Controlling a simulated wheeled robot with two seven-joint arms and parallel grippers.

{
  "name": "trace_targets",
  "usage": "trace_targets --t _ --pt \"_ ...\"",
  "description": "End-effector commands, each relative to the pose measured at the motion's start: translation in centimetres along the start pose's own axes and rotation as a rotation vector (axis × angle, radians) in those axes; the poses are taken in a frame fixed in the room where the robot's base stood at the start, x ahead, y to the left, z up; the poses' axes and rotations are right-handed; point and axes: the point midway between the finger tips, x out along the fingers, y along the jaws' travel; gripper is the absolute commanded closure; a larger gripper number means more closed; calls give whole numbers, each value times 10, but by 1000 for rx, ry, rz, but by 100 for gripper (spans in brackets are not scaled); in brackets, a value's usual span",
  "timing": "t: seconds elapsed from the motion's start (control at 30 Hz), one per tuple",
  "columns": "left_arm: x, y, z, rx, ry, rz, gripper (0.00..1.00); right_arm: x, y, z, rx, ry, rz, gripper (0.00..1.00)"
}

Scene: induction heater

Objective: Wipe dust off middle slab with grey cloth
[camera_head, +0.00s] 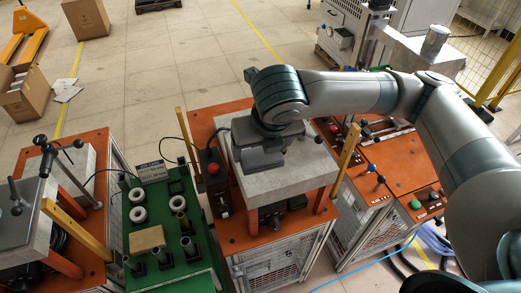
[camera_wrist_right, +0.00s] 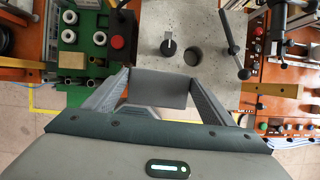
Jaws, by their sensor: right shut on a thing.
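The middle slab (camera_head: 298,181) is a pale grey block on the orange-topped middle station in the head view. Its speckled top also shows in the wrist view (camera_wrist_right: 207,22), with a dark round hole and a small black lever. My right gripper (camera_head: 262,158) is low over the slab's left part, pointing down. In the wrist view the right gripper (camera_wrist_right: 160,92) is shut on the grey cloth (camera_wrist_right: 158,87), a flat dark grey piece spanning the fingers. I cannot tell whether the cloth touches the slab. No dust is distinguishable. My left gripper is out of view.
A green table (camera_head: 196,264) with white rings and a tan block (camera_head: 147,238) stands left of the slab. A red button box (camera_head: 212,168) and yellow posts flank the slab. Control panels (camera_head: 402,178) are to the right. Open floor lies behind.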

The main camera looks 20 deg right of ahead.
Motion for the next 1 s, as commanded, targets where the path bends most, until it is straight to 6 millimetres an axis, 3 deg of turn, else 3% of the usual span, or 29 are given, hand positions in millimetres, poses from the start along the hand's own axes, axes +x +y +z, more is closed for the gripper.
trace_targets --t 0.3,1.0 --pt "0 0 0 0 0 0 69 -18 0 7 -1 0 0 40" --pt "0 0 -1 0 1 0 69 -18 0 7 1 0 -1 40"
